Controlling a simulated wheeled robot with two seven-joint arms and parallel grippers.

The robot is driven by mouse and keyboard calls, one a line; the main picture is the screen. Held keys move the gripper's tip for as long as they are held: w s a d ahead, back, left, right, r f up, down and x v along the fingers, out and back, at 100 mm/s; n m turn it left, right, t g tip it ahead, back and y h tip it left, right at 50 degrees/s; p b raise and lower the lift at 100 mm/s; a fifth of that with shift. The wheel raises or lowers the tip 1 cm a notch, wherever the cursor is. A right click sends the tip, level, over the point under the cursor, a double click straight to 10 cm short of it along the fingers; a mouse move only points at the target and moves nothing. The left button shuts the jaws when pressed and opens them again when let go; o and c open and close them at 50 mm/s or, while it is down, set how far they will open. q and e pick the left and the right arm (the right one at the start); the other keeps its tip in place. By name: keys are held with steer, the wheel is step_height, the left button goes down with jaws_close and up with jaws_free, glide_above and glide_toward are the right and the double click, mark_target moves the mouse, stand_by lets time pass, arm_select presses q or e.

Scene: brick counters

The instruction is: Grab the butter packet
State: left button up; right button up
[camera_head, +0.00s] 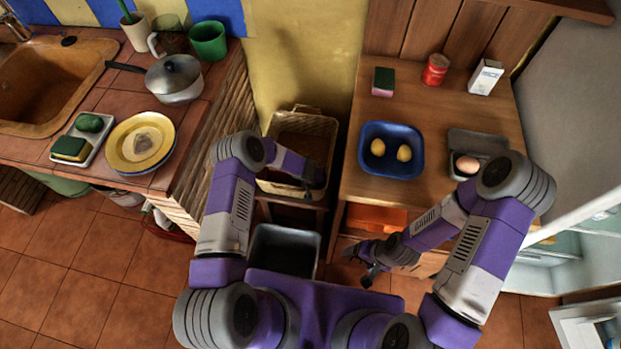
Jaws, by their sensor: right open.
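I cannot tell for sure which thing is the butter packet. A small white upright carton (485,77) stands at the back right of the wooden counter, its print too small to read. A small dark-topped block with a pink side (383,82) lies at the back left of that counter. A small yellowish item (547,240) shows partly in the open fridge at the right. My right gripper (358,264) is open and empty in front of the wooden counter, below its top. My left gripper (316,180) is over the wicker basket; its fingers are too dark to read.
The wooden counter (440,100) holds a blue bowl (373,165) with two yellow fruits, a red tin (435,69) and a grey tray (478,139) with an egg. An orange drawer or shelf (375,218) is below. A grey bin (283,252) stands on the floor. A tiled sink counter is left.

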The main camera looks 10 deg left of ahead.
arm_select(q)
steer(key=shift+f, duration=0.25)
steer(key=shift+c, duration=0.3)
steer(key=c, duration=1.1)
steer(key=shift+r, duration=0.15)
